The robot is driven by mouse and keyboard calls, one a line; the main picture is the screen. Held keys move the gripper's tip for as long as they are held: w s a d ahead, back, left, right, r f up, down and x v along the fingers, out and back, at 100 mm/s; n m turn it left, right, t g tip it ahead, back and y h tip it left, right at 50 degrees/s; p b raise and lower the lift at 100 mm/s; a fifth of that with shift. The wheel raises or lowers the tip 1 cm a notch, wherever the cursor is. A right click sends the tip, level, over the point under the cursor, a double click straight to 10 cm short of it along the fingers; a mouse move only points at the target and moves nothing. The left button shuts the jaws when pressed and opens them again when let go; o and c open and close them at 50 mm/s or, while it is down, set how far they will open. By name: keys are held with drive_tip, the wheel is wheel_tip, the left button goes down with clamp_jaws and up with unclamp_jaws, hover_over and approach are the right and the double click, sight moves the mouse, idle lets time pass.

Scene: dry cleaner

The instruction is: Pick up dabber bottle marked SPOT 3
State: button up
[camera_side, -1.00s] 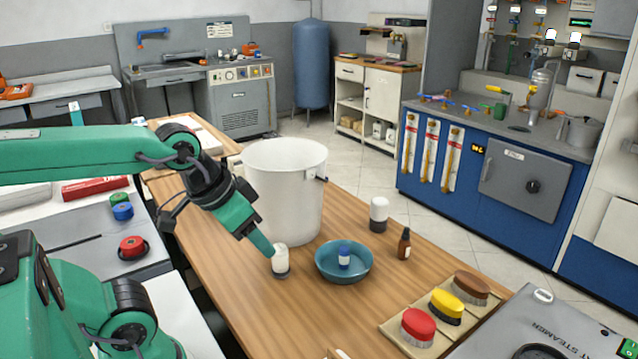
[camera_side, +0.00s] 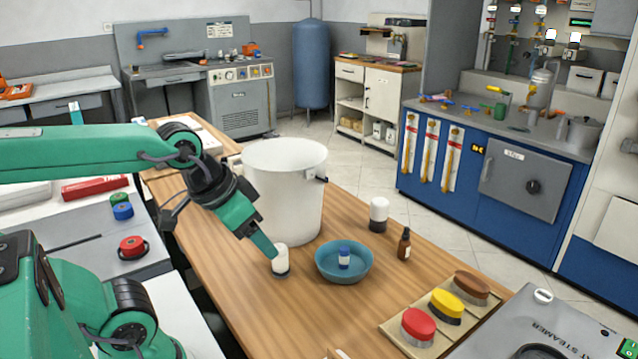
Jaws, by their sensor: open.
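A small white bottle with a dark base (camera_side: 281,262) stands upright on the wooden table, left of the teal bowl. My gripper (camera_side: 272,252) is at its upper left, the green finger reaching its top; whether they touch I cannot tell. My gripper is open. A larger white bottle with a dark base (camera_side: 378,214) stands farther back. A small white and blue bottle (camera_side: 344,258) is inside the teal bowl (camera_side: 330,272). No SPOT 3 marking is readable on any of them.
A big white bucket (camera_side: 285,195) stands just behind my gripper. A brown dropper bottle (camera_side: 404,245) stands right of the bowl. A tray (camera_side: 398,332) with red, yellow and brown brushes is at the front right. The table (camera_side: 235,300) is bare in front of the small bottle.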

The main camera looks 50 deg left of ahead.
drive_tip(key=w, duration=0.1)
drive_tip(key=g, duration=0.5)
hover_over(280, 259)
drive_tip(key=w+a, duration=0.1)
drive_tip(key=a, duration=0.1)
drive_tip(key=f, duration=1.4)
drive_tip(key=shift+d, duration=0.25)
drive_tip(key=shift+w+a+f+g, duration=0.1)
drive_tip(key=shift+a+f+g, duration=0.2)
drive_tip(key=shift+a+f, duration=0.25)
drive_tip(key=shift+d+f, duration=0.1)
drive_tip(key=shift+f, duration=0.05)
drive_tip(key=shift+f, duration=1.2)
drive_tip(key=shift+f, duration=0.1)
drive_tip(key=shift+d+f, duration=0.15)
drive_tip(key=shift+f, duration=1.1)
drive_tip(key=shift+d+f, duration=0.15)
drive_tip(key=shift+f, duration=1.1)
